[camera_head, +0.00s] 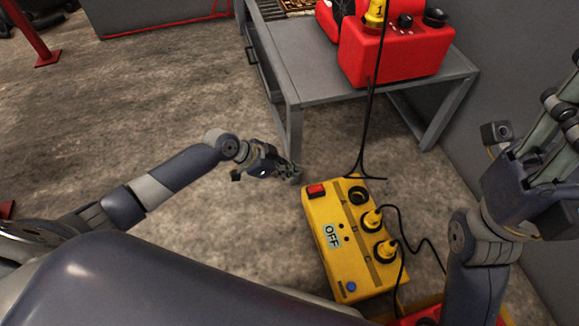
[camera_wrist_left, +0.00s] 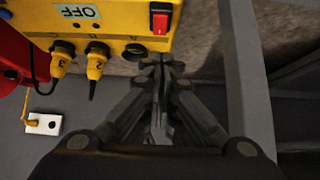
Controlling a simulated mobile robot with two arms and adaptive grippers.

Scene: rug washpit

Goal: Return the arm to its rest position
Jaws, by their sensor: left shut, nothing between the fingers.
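My left arm reaches in from the left of the head view. Its gripper (camera_head: 292,174) is just left of the yellow power box (camera_head: 326,232), near the box's red switch (camera_head: 316,190); a small gap seems to separate them. In the left wrist view the gripper's fingers (camera_wrist_left: 160,68) are together with nothing between them. The yellow box (camera_wrist_left: 125,18) and its red switch (camera_wrist_left: 160,17) lie beyond the fingertips. My right gripper (camera_head: 565,95) is raised at the right edge of the head view, partly cut off.
A grey table (camera_head: 313,88) stands behind, carrying a red machine (camera_head: 390,52). Its leg (camera_head: 295,130) is close to my left gripper. Black cables (camera_head: 372,120) hang down and run from two yellow plugs (camera_head: 386,250) in the box. Open concrete floor (camera_head: 170,100) lies to the left.

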